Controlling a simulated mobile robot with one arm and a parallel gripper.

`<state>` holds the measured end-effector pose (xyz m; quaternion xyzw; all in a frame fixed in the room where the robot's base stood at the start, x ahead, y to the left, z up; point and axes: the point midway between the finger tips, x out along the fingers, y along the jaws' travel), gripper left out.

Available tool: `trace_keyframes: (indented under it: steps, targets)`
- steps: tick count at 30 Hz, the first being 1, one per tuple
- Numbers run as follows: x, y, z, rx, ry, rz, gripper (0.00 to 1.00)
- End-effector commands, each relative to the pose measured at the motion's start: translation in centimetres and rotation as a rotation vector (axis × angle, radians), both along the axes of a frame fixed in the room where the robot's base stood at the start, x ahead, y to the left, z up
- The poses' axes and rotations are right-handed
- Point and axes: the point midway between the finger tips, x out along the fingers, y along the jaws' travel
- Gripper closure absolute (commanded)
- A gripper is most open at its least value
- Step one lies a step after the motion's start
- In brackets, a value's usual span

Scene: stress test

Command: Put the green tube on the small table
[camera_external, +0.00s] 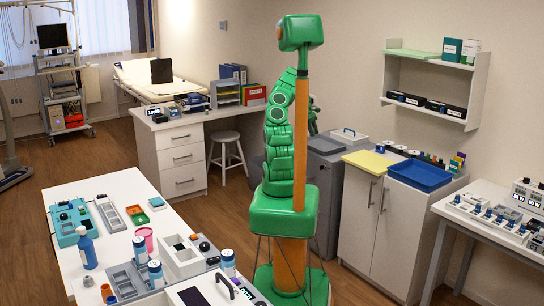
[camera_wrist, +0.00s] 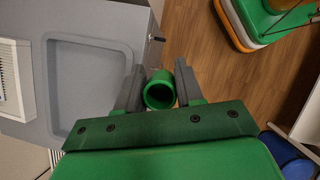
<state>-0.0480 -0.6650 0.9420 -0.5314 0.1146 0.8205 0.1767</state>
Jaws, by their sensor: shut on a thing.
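In the wrist view, the green tube (camera_wrist: 160,92) is a short hollow cylinder with its open end showing. It sits between the two dark fingers of my gripper (camera_wrist: 159,84), which is shut on it. A grey unit with a recessed top lies to its left in this view, and wooden floor shows to its right. In the external view my gripper and the tube are hidden behind my own body. I cannot tell which surface is the small table.
A grey cabinet (camera_external: 325,146) stands behind me, next to a white cabinet (camera_external: 361,218) bearing a blue tray (camera_external: 420,176). A cluttered white table (camera_external: 122,190) is at left, another white table (camera_external: 455,212) at right. A white stool (camera_external: 226,137) stands by the desk (camera_external: 181,128).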

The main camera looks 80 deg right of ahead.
Motion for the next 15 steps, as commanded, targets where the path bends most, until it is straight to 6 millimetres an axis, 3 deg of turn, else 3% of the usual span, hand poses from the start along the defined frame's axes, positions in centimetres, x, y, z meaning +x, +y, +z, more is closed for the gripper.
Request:
trace_keyframes:
  steps: [1,15]
  targets:
    - [2.0,-0.2,-0.1,0.0,0.0,0.011,0.97]
    - [18.3,1.1,-0.8,0.002,0.0,0.067,0.97]
